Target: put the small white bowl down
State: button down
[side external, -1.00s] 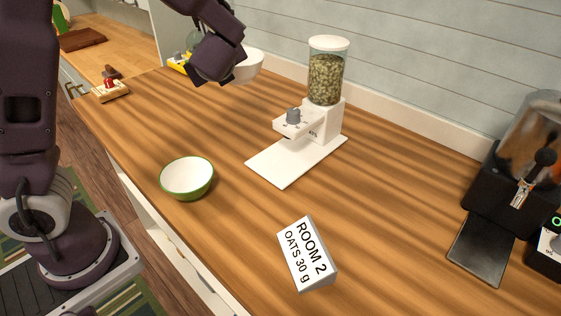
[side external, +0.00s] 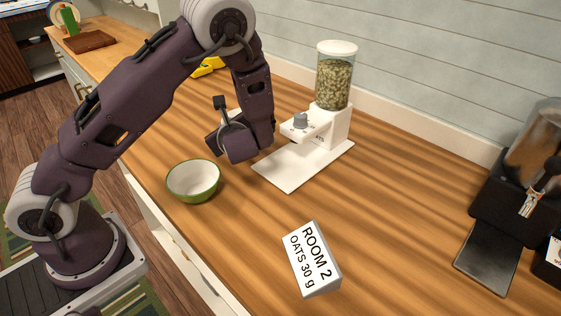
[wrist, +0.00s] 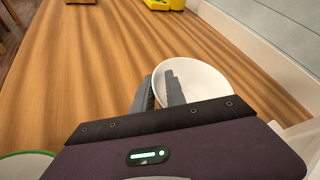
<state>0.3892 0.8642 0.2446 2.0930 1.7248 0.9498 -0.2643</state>
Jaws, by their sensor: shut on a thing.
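The small white bowl (wrist: 200,82) is in the wrist view, with its near-left rim between the fingers of my gripper (wrist: 158,77). My gripper is shut on that rim. The bowl is over the wooden counter; I cannot tell whether its base touches the wood. My wrist there is low over the counter, left of the dispenser (side external: 335,83).
A green-rimmed bowl (side external: 194,182) stands nearer the counter's front edge, partly showing in the wrist view (wrist: 25,166). The dispenser's white base plate (side external: 290,172) is close to my wrist. A "ROOM 2 OATS 30 g" sign (side external: 313,258) stands in front. Yellow things (side external: 208,67) lie farther back.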

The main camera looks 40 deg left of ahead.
send_over(269, 171)
jog(key=shift+d, duration=0.1)
jog(key=shift+f, duration=0.55)
jog(key=shift+f, duration=0.25)
jog(key=c, duration=1.3)
grip_release()
jog(key=shift+c, duration=0.2)
